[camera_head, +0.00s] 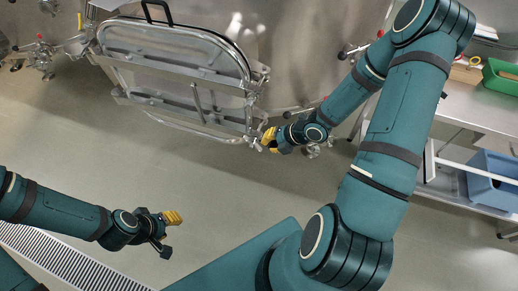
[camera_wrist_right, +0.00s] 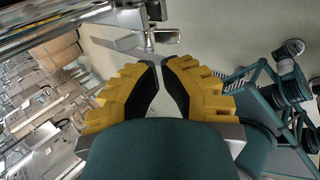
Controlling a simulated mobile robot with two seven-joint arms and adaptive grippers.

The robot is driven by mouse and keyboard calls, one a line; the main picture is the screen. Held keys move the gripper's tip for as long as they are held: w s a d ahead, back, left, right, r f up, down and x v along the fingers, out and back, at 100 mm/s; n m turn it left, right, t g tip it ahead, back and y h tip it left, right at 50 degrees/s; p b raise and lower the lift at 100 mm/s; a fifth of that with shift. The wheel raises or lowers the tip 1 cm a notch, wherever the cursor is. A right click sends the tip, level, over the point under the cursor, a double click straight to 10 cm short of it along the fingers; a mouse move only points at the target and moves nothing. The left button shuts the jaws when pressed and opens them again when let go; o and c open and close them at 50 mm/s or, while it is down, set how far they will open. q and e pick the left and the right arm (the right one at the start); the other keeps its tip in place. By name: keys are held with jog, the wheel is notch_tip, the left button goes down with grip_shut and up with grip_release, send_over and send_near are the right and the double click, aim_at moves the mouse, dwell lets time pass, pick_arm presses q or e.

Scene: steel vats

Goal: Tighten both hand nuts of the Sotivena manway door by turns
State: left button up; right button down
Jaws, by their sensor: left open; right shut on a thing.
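The Sotivena manway door (camera_head: 185,85) is a steel rectangular door with rounded corners and a black handle on top, set in its frame on the vat. It looks closed. A steel hand nut (camera_head: 255,143) is at its lower right corner. My right gripper (camera_head: 268,138) is there, its yellow fingers shut on this nut. In the right wrist view the fingertips (camera_wrist_right: 164,62) come close together at a small metal part, partly hidden. Another fitting (camera_head: 260,74) on the door's right edge may be the other hand nut. My left gripper (camera_head: 174,233) is open and empty over the floor.
The steel vat (camera_head: 300,50) stands behind the door. A bench at right carries a green bin (camera_head: 500,77), with a blue bin (camera_head: 493,178) below. A floor grating (camera_head: 70,258) lies at lower left. The floor before the door is clear.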

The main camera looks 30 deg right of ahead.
aim_at(256, 148)
pick_arm(q)
jog(key=shift+s+f+b, duration=0.3)
jog(key=shift+f+b, duration=0.3)
jog(key=shift+f, duration=0.15)
pick_arm(e)
jog(key=x, duration=0.5)
jog(key=shift+w+a+f, duration=0.15)
jog(key=shift+w+f, duration=0.05)
jog(key=shift+f, duration=0.05)
pick_arm(q)
jog(key=shift+a+f, duration=0.1)
jog(key=shift+a, duration=0.05)
jog(key=shift+a, duration=0.3)
pick_arm(e)
jog(key=shift+f, duration=0.1)
